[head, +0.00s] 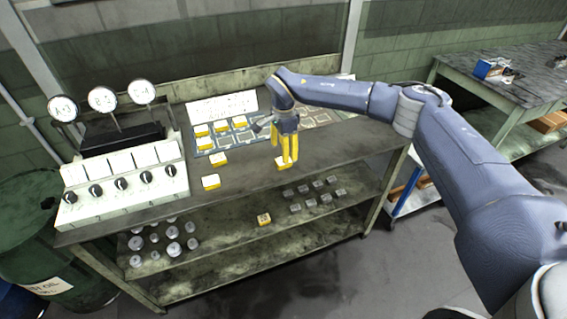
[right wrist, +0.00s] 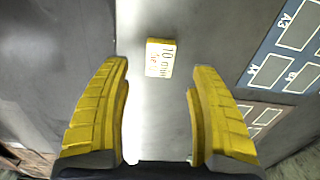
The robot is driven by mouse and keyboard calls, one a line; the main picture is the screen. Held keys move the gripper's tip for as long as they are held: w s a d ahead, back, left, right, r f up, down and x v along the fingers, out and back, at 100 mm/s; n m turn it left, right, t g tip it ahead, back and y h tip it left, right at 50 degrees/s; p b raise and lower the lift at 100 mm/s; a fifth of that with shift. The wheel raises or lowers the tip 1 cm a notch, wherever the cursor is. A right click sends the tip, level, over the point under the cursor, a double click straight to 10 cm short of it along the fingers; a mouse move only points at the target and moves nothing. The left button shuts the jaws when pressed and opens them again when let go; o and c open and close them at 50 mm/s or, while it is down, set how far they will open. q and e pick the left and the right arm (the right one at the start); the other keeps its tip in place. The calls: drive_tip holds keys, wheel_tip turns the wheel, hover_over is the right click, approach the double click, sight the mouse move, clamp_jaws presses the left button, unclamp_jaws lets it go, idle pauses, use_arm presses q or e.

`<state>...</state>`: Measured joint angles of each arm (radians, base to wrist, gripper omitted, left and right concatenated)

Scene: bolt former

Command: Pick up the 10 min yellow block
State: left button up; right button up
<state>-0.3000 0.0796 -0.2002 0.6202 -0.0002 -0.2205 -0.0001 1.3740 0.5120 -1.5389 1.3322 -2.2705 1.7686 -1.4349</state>
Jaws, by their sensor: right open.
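The 10 min yellow block (right wrist: 160,58) lies on the bench top, its white label readable in the right wrist view. It sits ahead of and between the two yellow fingers of my right gripper (right wrist: 160,115), which is open and empty. In the head view the right gripper (head: 287,152) points down over the front part of the bench. The block (head: 282,163) shows there just at the fingertips, partly hidden by them. I cannot tell from the head view whether the fingers touch it. My left gripper is not in view.
More yellow blocks (head: 211,182) stand to the left on the bench (head: 240,185). A marked grid mat (right wrist: 290,60) lies right of the block. A control box with knobs (head: 125,185) and dials stands at the left. The lower shelf holds metal parts and one yellow block (head: 264,220).

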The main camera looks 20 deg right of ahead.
drive_tip(key=shift+f, duration=2.9)
drive_tip(key=c, duration=1.3)
